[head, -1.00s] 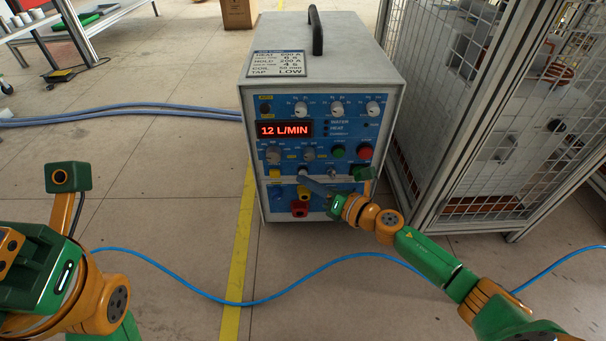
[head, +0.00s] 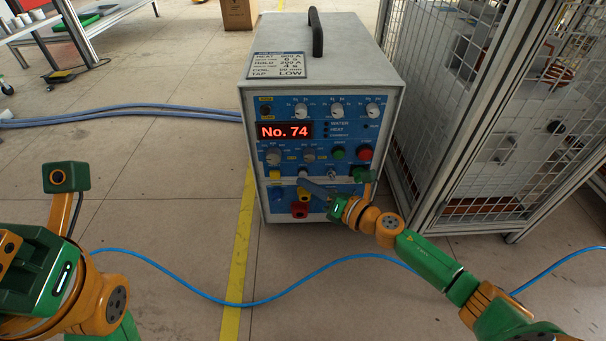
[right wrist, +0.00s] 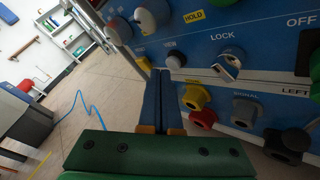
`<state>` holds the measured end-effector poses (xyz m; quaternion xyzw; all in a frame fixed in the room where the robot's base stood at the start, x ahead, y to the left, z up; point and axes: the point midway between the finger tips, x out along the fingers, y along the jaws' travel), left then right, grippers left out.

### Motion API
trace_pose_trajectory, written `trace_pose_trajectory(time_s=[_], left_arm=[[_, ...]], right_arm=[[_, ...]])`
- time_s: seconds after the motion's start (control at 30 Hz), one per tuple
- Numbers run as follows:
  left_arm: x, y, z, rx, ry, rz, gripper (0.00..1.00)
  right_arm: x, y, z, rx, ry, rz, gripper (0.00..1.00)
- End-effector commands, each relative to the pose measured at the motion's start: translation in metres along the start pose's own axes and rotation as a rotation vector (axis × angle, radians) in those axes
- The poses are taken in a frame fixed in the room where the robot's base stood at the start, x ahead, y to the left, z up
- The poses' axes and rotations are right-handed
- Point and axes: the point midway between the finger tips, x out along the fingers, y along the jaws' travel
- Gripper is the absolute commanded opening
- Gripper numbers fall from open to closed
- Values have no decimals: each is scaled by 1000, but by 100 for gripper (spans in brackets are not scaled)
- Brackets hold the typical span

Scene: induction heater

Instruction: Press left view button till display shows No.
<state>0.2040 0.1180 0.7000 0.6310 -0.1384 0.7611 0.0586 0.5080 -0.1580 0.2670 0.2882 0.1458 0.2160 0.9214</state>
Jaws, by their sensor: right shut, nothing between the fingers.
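The induction heater (head: 320,66) is a grey box with a blue front panel. Its display (head: 285,130) reads "No. 74" in red. My right gripper (head: 301,182) is shut and empty, its dark fingers pointing at the lower panel. In the right wrist view, the shut fingertips (right wrist: 161,72) are at a small pale button (right wrist: 175,60), left of the LOCK key switch (right wrist: 228,65); I cannot tell whether it is pressed in. My left gripper's body (head: 50,275) is at the lower left of the head view, far from the heater; its fingers do not show.
A mesh-walled cage (head: 480,130) stands close to the heater's right side. A blue cable (head: 255,302) crosses the floor in front.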

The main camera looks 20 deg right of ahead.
Motion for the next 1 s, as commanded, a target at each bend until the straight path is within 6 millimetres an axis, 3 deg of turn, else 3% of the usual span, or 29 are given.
trace_pose_trajectory(time_s=[0.4, 1.0], left_arm=[[3, -1, 2, 1, -8, -3, 50], [15, -2, 3, 0, -4, -1, 50]], right_arm=[[-6, 4, -4, 0, 1, 1, 0], [-40, 30, -28, -1, 1, 1, 0]])
